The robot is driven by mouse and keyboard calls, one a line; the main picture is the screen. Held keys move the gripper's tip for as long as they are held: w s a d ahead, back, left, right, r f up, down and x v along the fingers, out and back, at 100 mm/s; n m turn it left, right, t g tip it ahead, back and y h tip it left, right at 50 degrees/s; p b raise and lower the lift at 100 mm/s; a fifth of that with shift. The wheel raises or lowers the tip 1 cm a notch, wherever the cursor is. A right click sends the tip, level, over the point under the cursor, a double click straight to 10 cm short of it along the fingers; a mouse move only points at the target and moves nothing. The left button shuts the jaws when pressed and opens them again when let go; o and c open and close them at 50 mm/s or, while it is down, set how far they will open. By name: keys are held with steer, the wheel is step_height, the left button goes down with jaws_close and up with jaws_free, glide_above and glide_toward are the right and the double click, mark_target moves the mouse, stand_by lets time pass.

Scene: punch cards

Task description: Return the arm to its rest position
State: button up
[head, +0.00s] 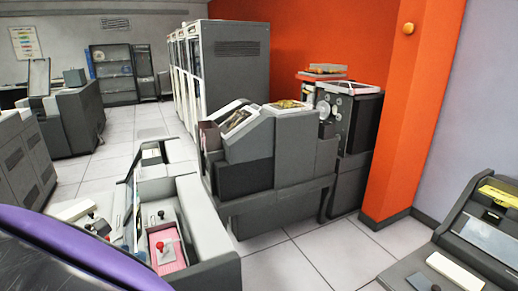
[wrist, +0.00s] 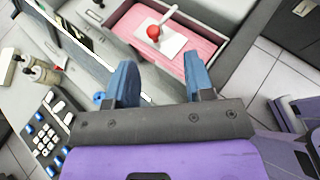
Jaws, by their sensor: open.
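My gripper (wrist: 162,84) shows in the wrist view with its two blue fingers apart and nothing between them. Its fingertips point toward a grey machine (wrist: 105,14) with an open bin of pink cards (wrist: 190,45). A white card or plate with a red ball-topped handle (wrist: 153,32) lies on the pink cards. In the head view, the purple part of my arm (head: 60,250) fills the lower left corner. The gripper's fingers do not show there. The pink cards (head: 170,255) and the red ball (head: 160,244) show in the grey machine at the bottom.
A keypad with white and blue keys (wrist: 45,130) is left of my fingers. A large grey card machine (head: 270,160) stands beyond the bin, before an orange wall (head: 285,35). A console (head: 475,235) is at the lower right. Tiled floor (head: 335,250) is open between them.

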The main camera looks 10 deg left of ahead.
steer(key=w+d+r+m+g+h, duration=0.25)
steer(key=w+d+r+m, duration=0.3)
steer(key=w+d, duration=0.4)
steer(key=w+d+r+m+g+y, duration=0.15)
steer(key=d+r+m, duration=0.3)
steer(key=d, duration=0.55)
steer(key=w+d+r+m+g, duration=0.25)
steer(key=d+r, duration=0.25)
steer(key=d, duration=0.4)
steer(key=w+d+r+m+g+y, duration=0.15)
steer(key=d+r+m, duration=0.3)
steer(key=d, duration=0.55)
steer(key=s+d+r+m+y, duration=0.1)
steer(key=s+d+r+m, duration=0.3)
steer(key=d, duration=0.3)
steer(key=s+d+r+m+g+y, duration=0.1)
steer(key=s+d+m, duration=0.2)
steer(key=s+d, duration=0.4)
steer(key=s+d+r+m+y, duration=0.1)
steer(key=s+d+r+m, duration=0.25)
steer(key=d, duration=0.45)
steer(key=s+d+f+m+t, duration=0.1)
steer(key=s+d+m, duration=0.1)
steer(key=s, duration=0.3)
steer(key=s+d+m, duration=0.2)
steer(key=s+m, duration=0.1)
steer(key=s, duration=0.2)
steer(key=shift+s+f+m+t, duration=0.3)
steer(key=shift+f+m+t, duration=0.05)
steer(key=shift+t, duration=0.05)
